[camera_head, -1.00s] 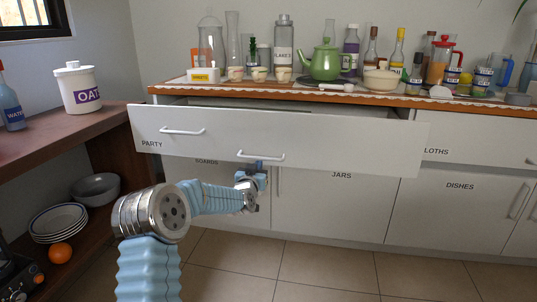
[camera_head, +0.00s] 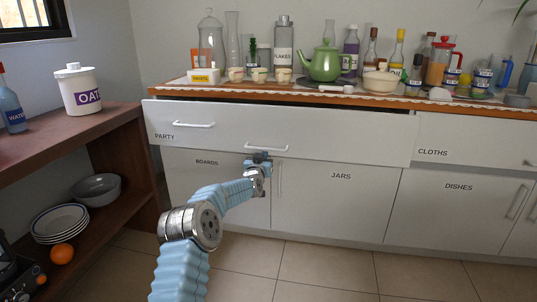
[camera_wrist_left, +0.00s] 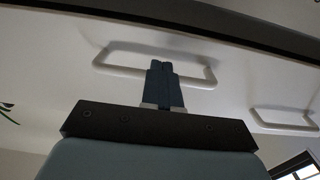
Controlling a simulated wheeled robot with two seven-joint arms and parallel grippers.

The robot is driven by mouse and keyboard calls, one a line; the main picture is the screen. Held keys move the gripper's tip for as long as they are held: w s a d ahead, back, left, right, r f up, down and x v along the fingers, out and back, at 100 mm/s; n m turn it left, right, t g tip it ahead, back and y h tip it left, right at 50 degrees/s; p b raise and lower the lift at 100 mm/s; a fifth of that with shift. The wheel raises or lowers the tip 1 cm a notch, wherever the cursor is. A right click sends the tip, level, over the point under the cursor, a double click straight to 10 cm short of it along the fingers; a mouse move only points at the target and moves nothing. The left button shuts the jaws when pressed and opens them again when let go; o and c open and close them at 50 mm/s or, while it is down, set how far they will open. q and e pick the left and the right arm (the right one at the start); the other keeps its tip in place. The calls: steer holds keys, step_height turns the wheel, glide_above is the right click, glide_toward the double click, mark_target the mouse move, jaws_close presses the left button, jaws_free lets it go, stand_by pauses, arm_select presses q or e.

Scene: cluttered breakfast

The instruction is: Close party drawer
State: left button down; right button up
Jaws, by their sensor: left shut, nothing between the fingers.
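The party drawer (camera_head: 230,127) is the wide white front with the PARTY label and two handles, under the counter. It stands slightly open, with a dark gap along its top edge. My left gripper (camera_head: 257,157) is shut and empty, at the lower edge of the drawer front just below the right handle (camera_head: 267,147). In the left wrist view the closed fingertips (camera_wrist_left: 161,66) overlap one handle (camera_wrist_left: 150,52); I cannot tell whether they touch the handle or the front. The other handle (camera_head: 194,125) is clear. My right gripper is not in view.
The counter (camera_head: 330,92) above holds a green teapot (camera_head: 325,65), bottles and bowls. Cupboards marked BOARDS, JARS and DISHES (camera_head: 455,215) lie below. A brown shelf (camera_head: 120,115) with a canister (camera_head: 78,90) stands at left. The tiled floor (camera_head: 330,265) is clear in front.

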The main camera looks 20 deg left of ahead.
arm_select(q)
steer(key=p+x, duration=0.1)
steer(key=x, duration=0.3)
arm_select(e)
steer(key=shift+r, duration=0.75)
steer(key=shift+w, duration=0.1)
